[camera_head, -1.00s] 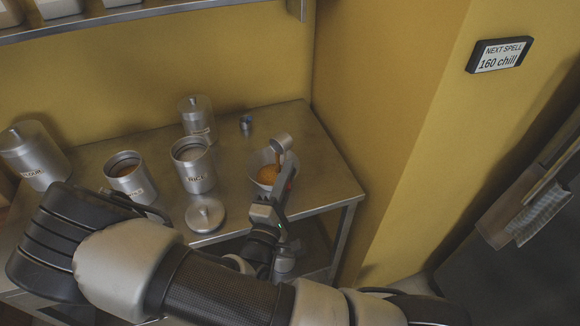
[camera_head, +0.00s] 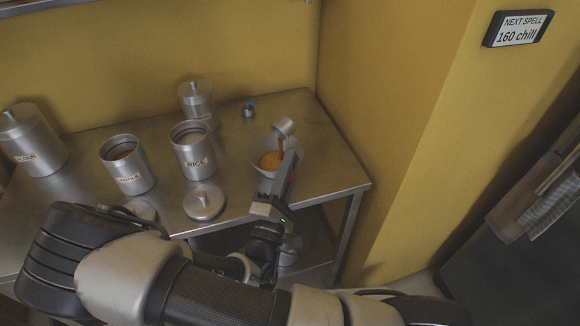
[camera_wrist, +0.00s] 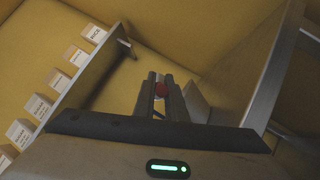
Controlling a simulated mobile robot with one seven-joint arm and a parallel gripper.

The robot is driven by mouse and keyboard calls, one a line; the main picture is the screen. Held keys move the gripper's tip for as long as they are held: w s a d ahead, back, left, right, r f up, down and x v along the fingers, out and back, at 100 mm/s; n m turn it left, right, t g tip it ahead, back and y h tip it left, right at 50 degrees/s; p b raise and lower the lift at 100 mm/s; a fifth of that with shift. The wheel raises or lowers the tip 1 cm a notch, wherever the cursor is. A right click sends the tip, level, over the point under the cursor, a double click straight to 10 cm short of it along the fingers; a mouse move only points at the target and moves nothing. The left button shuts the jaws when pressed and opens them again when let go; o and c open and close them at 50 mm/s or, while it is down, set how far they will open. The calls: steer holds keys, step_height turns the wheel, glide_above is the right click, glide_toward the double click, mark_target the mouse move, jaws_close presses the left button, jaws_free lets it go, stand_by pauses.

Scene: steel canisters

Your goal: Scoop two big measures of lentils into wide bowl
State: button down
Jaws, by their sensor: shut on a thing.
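My gripper (camera_head: 287,170) is shut on the scoop's handle, largely hidden by the fingers; a red part shows between the fingers (camera_wrist: 161,88) in the wrist view. The scoop's small metal cup (camera_head: 283,127) is above the right side of the wide bowl (camera_head: 254,147) and appears tilted. An orange streak runs from the cup toward the bowl. Orange lentils (camera_head: 269,161) lie in the bowl. The open canister (camera_head: 133,178), its label partly readable as lentils, stands to the left with contents low inside.
An open rice canister (camera_head: 195,160) stands between the lentil canister and the bowl. A loose lid (camera_head: 204,202) lies in front of it. A closed canister (camera_head: 197,100), a small blue-topped item (camera_head: 249,109) and a flour canister (camera_head: 32,142) stand farther off. A wall rises at right.

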steer(key=shift+s+a+f+n+t+b, duration=0.1)
steer(key=shift+f+n+t+b, duration=0.65)
steer(key=shift+b, duration=1.15)
steer(key=shift+r+t, duration=0.25)
steer(key=shift+r+m+g+p, duration=0.35)
steer(key=shift+r+g+p, duration=0.15)
steer(key=shift+p, duration=0.65)
steer(key=r+m+g+p, duration=0.1)
steer(key=p, duration=0.2)
steer(key=m+g+p, duration=0.1)
steer(key=g+p, duration=0.1)
steer(key=p, duration=0.2)
steer(key=shift+d+r, duration=0.2)
steer(key=shift+r, duration=0.2)
steer(key=r+m+g+y+p, duration=0.1)
steer(key=g+p, duration=0.1)
steer(key=p, duration=0.3)
steer(key=w+d+r+m+g+y+p, duration=0.1)
steer(key=g+p, duration=0.2)
steer(key=p, duration=0.2)
steer(key=w+d+r+m+g+y+p, duration=0.1)
steer(key=g+y+p, duration=0.1)
steer(key=p, duration=0.4)
steer(key=shift+w+r+g, duration=0.2)
steer(key=shift+r+g, duration=0.1)
steer(key=shift+r, duration=0.05)
steer(key=shift+d, duration=0.1)
